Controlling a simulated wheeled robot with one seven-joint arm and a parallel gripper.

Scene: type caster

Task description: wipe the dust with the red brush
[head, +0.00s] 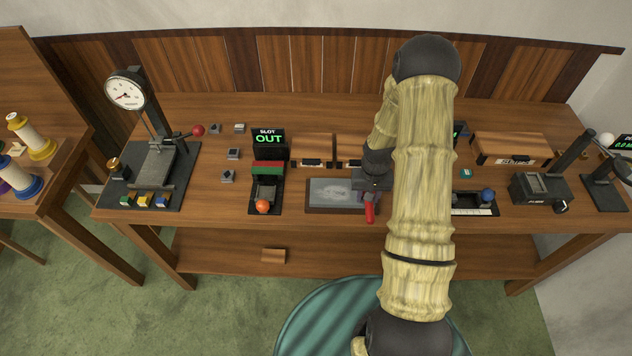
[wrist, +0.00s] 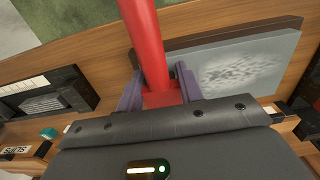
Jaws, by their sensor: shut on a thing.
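The red brush (head: 370,210) is in my gripper at the right edge of the dusty plate. In the wrist view the red handle (wrist: 146,45) stands between the two purple fingers of my gripper (wrist: 157,92), which are shut on it. The brush's bristles are hidden. The grey plate (head: 317,200) lies on the bench in a dark frame, with a pale dust patch (head: 332,191) around its middle. In the wrist view the dust (wrist: 240,70) shows to the right of the handle, apart from it.
A slot device with a green OUT sign (head: 268,139) and an orange ball (head: 262,206) stands left of the plate. A tray with a blue ball (head: 488,196) is to the right. Wooden boxes (head: 312,149) stand behind. A press with a dial (head: 126,91) is at far left.

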